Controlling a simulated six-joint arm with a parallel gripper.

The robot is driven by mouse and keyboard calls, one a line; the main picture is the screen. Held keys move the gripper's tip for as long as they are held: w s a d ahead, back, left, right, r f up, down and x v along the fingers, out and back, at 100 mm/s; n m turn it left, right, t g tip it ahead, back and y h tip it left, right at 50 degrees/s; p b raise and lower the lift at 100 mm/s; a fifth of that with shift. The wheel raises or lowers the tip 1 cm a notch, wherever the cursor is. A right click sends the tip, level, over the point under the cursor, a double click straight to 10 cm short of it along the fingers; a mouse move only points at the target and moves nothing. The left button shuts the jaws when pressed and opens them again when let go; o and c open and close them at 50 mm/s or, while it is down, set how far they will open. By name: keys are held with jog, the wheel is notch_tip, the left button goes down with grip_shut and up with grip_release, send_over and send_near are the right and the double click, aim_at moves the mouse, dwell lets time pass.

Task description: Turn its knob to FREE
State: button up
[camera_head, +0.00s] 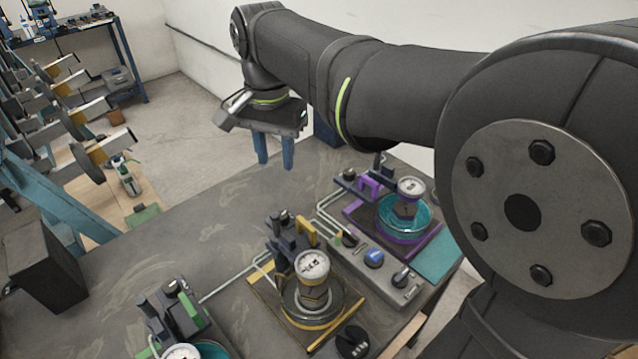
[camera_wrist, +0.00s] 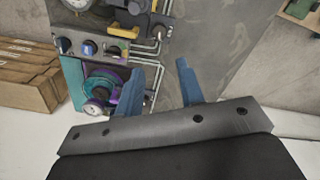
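Three clamp stations with gauges stand on the table in the head view: purple (camera_head: 402,232), yellow (camera_head: 308,318) and green (camera_head: 180,312). A grey panel (camera_head: 345,262) between purple and yellow carries a blue knob (camera_head: 374,259), a black knob (camera_head: 350,239) and a lever-like switch (camera_head: 400,277). Another black knob (camera_head: 352,342) sits beside the yellow station. Labels are too small to read. My gripper (camera_head: 275,160) is open and empty, beyond the purple station, apart from every knob. In the wrist view, my gripper (camera_wrist: 160,68) has its blue fingers spread; the blue knob (camera_wrist: 64,45) lies beyond, to their left.
Pipes (camera_head: 235,281) run between the stations. A dark box (camera_head: 42,262) and a spray bottle (camera_head: 127,178) are at the left. Cardboard boxes (camera_wrist: 25,75) stand left in the wrist view. My arm hides part of the right side.

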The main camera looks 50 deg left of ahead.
aim_at(282, 214)
notch_tip(282, 214, down, 15)
jog(key=shift+r, duration=0.2)
jog(key=c, duration=0.7)
